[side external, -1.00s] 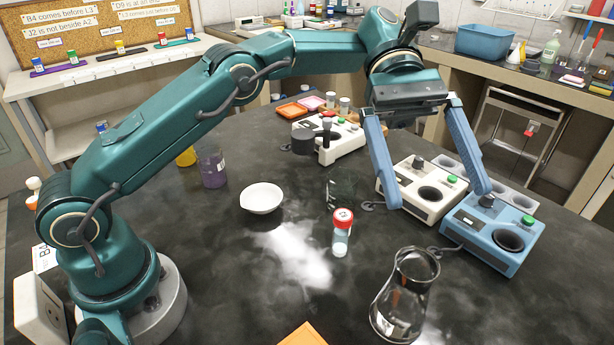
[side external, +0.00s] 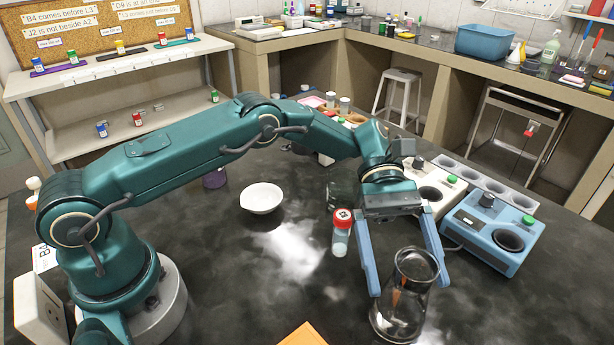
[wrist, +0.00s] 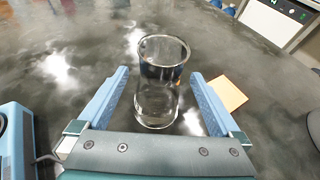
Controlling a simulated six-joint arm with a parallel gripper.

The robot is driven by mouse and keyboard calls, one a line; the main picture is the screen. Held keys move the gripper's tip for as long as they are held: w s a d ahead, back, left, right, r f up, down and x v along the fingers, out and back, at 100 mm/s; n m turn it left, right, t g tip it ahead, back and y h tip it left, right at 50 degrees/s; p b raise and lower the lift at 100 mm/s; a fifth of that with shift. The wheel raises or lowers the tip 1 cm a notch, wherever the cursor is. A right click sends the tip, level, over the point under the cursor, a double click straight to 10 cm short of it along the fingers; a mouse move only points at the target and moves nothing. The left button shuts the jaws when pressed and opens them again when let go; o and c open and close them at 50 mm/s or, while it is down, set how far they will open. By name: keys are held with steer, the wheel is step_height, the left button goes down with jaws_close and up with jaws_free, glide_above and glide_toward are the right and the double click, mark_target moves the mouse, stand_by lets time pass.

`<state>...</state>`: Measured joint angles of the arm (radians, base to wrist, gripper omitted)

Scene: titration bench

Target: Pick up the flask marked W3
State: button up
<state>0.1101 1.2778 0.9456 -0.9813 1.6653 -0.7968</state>
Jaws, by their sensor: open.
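A clear glass flask (side external: 402,300) stands upright on the dark bench near the front. Its marking cannot be read in either view. My gripper (side external: 410,288) is low over the bench, its two blue fingers spread apart. In the wrist view the flask (wrist: 157,100) stands between the open fingers of my gripper (wrist: 160,75), with a visible gap on each side. Nothing is held.
A red-capped vial (side external: 341,238) stands close left of the fingers. A blue instrument (side external: 497,235) and a white one (side external: 440,180) are to the right. A white bowl (side external: 262,198) sits further left. An orange sheet (side external: 303,336) lies at the front edge.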

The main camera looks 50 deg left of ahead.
mark_target(414, 309)
steer(key=shift+s+d+f, duration=0.1)
steer(key=shift+d+f, duration=0.1)
steer(key=shift+f, duration=0.3)
steer(key=shift+x, duration=2.35)
steer(key=shift+r, duration=0.1)
jaws_close()
steer(key=shift+r, duration=0.1)
